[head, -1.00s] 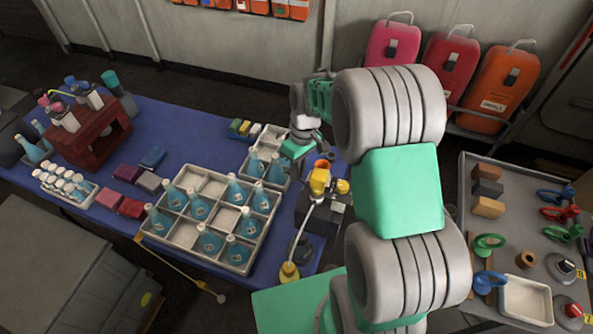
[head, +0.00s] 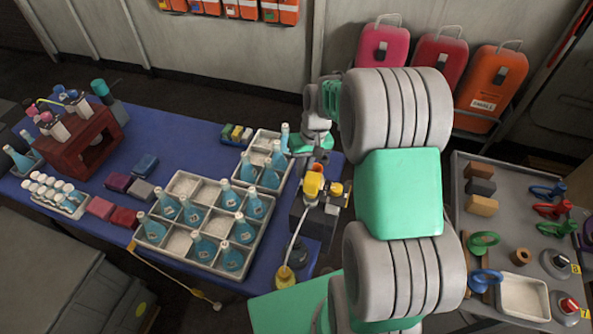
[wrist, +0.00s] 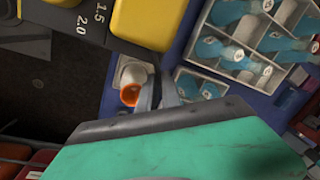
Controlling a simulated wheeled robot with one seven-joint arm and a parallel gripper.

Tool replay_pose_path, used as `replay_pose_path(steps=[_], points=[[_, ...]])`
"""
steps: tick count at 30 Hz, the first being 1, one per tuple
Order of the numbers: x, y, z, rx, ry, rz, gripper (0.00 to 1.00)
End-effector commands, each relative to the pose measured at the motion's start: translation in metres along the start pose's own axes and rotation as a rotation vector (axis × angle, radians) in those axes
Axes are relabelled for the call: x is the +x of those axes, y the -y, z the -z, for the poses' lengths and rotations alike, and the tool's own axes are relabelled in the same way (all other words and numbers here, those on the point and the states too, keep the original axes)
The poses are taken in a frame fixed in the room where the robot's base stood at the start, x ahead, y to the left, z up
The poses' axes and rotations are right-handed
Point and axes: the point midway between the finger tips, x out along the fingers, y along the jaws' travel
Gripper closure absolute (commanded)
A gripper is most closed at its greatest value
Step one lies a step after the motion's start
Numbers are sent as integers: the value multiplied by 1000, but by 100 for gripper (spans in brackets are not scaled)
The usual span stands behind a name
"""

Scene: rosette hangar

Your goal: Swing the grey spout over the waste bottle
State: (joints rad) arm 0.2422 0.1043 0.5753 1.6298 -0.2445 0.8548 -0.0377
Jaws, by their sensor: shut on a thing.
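My gripper (head: 305,140) is above the back right of the blue table, beside the yellow-topped dispenser (head: 313,184). In the wrist view, my gripper (wrist: 160,92) is shut on a narrow grey part that looks like the grey spout; its grip hides most of it. A white vessel with an orange rim, which looks like the waste bottle (wrist: 131,78), stands just left of the fingertips. I cannot tell whether the spout's end is over its mouth. In the head view, my arm hides part of this area.
A pale crate (head: 181,187) and a smaller one (head: 262,140) hold blue bottles left of the dispenser. A yellow nozzle on a hose (head: 285,276) is at the table's front. A red rack (head: 80,145) stands at the left. A grey side table (head: 500,240) is at the right.

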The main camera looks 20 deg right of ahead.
Motion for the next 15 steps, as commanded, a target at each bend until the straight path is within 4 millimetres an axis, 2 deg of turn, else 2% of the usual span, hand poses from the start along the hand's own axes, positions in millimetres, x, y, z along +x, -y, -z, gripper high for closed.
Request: replay_pose_path(steps=[6, 15], points=[[-4, -16, 0, 191, -38, 0, 100], [-7, -30, -5, 383, -71, 0, 100]])
